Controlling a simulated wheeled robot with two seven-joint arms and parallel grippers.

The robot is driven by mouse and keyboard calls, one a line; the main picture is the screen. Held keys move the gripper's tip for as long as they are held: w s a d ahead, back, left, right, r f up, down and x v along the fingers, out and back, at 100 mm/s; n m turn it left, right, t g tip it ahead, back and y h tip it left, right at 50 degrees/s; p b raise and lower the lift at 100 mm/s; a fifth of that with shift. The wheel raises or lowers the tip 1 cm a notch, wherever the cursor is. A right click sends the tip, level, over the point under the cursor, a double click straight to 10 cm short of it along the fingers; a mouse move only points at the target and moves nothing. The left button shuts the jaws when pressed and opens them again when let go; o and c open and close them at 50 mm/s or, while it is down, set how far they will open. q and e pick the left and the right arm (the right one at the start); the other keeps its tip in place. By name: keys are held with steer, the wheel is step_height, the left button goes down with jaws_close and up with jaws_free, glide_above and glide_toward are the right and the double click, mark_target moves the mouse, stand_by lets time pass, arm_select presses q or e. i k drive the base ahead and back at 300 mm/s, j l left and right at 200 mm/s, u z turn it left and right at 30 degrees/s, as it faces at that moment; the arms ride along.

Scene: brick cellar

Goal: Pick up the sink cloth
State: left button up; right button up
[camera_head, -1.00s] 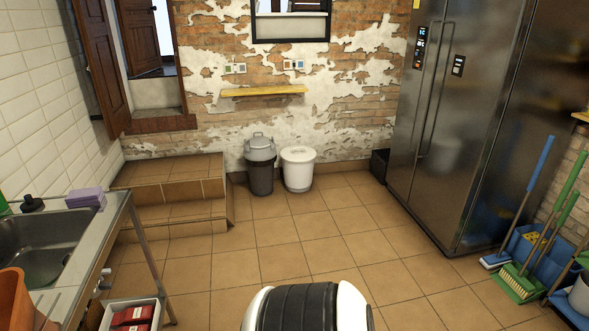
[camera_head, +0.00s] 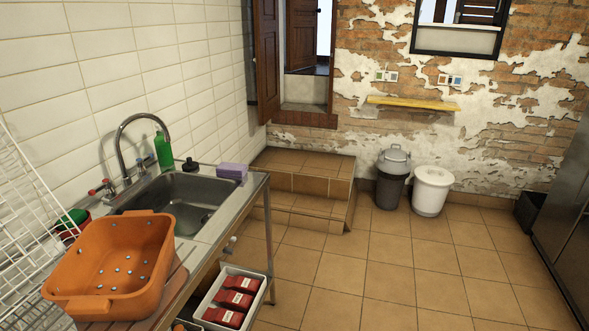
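A purple folded block, which looks like the sink cloth (camera_head: 231,171), lies on the right end of the steel sink counter (camera_head: 252,187), beside the wall. It sits just right of the sink basin (camera_head: 188,199) and a small black stopper-like item (camera_head: 190,164). Neither of my grippers shows in this view, so their state is hidden. Nothing touches or covers the purple block.
An orange perforated tub (camera_head: 113,262) stands left of the basin, near a white wire rack (camera_head: 28,225). A green bottle (camera_head: 163,150) and a tap (camera_head: 128,150) stand behind the basin. A bin of red packs (camera_head: 233,296) sits below. Tiled floor (camera_head: 350,275) at right is clear.

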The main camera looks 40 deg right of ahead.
mark_target(226, 169)
steer(key=z, duration=0.9)
